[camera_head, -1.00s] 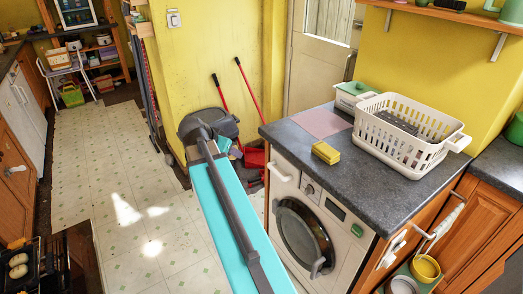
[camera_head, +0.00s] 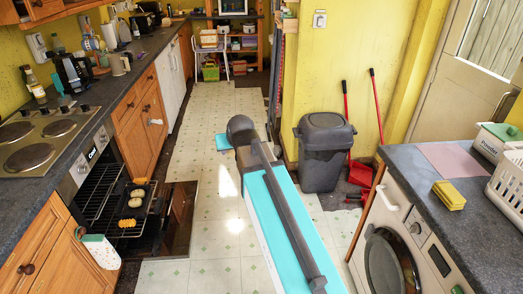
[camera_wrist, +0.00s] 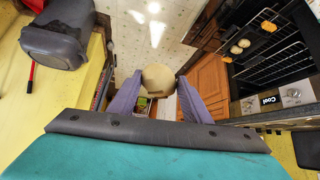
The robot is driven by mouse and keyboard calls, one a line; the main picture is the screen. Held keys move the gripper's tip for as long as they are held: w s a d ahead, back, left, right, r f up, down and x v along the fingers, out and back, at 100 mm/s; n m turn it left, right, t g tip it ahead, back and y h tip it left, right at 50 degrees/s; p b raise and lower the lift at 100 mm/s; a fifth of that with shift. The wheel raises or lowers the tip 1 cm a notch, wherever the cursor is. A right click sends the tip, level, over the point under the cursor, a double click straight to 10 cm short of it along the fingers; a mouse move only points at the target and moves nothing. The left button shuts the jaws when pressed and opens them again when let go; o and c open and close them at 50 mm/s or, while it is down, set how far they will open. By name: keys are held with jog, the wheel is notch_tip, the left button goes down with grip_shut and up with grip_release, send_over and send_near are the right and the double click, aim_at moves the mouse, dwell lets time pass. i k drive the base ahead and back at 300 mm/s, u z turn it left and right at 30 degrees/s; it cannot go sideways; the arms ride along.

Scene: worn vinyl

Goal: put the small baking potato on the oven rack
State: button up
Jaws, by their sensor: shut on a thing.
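My gripper (camera_wrist: 159,80) shows in the wrist view, its two purple fingers shut on a pale tan, rounded potato (camera_wrist: 158,76). In the head view my arm hides the held potato. The oven (camera_head: 92,165) stands open at the left of the head view. Its dark wire oven rack (camera_head: 98,192) is pulled partly out. The oven also shows at the upper right of the wrist view (camera_wrist: 275,68), apart from my gripper.
A hob (camera_head: 38,140) and dark worktop (camera_head: 122,70) lie above the oven. A grey bin (camera_head: 325,150) stands by the yellow wall. A washing machine (camera_head: 390,245) is at the right, with a yellow sponge (camera_head: 449,195) above it.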

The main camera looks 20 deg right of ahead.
aim_at(101, 192)
jog(key=z, duration=0.1)
jog(key=i, duration=1)
jog(key=z, duration=0.7)
jog(key=k, duration=0.1)
jog(key=u, duration=2.75)
